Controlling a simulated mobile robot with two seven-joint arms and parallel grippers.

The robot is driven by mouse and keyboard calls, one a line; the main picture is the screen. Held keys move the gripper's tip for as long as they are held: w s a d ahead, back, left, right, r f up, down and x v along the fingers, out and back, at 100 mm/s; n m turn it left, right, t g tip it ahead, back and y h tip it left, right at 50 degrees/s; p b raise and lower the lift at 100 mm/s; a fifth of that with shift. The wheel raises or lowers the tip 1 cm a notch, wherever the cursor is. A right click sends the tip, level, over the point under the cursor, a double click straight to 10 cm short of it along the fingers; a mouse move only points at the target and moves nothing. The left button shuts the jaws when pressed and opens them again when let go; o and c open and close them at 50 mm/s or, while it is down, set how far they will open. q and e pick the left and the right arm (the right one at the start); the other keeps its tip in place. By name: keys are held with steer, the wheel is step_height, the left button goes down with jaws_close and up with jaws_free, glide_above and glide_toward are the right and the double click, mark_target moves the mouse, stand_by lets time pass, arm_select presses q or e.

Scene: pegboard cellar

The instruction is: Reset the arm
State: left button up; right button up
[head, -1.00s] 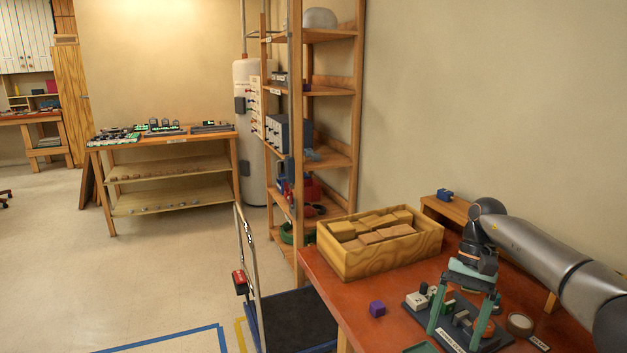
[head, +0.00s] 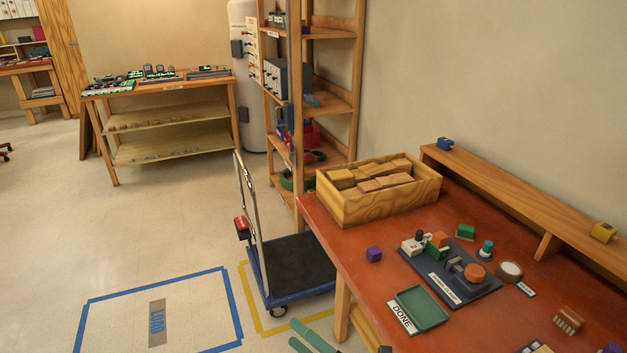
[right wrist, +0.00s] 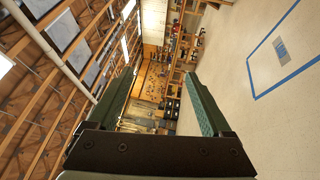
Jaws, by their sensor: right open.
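My right gripper (head: 294,332) shows at the bottom edge of the head view, low and left of the orange-red table (head: 382,292). Only the tips of its two green fingers are in the picture. They are apart with nothing between them. In the right wrist view the green fingers of this gripper (right wrist: 165,90) stand wide apart and empty, with floor and distant shelving behind them. The rest of the right arm is out of the head view. My left gripper is not in view.
A platform cart (head: 295,265) stands beside the table. The blue-taped floor area (head: 200,310) is clear.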

steer(key=s+d+f+m+g+h, duration=0.1)
steer(key=s+d+f+m+h, duration=0.5)
steer(key=m, duration=0.7)
steer(key=s+d+f+m+g+h+p, duration=0.1)
steer(key=s+d+f+m+g+h, duration=0.1)
steer(key=s+d+f+m+h, duration=0.4)
steer(key=s+d+f+m, duration=0.3)
steer(key=s+d+m, duration=0.2)
steer(key=d+m, duration=0.2)
steer(key=shift+s+f+m+h, duration=0.4)
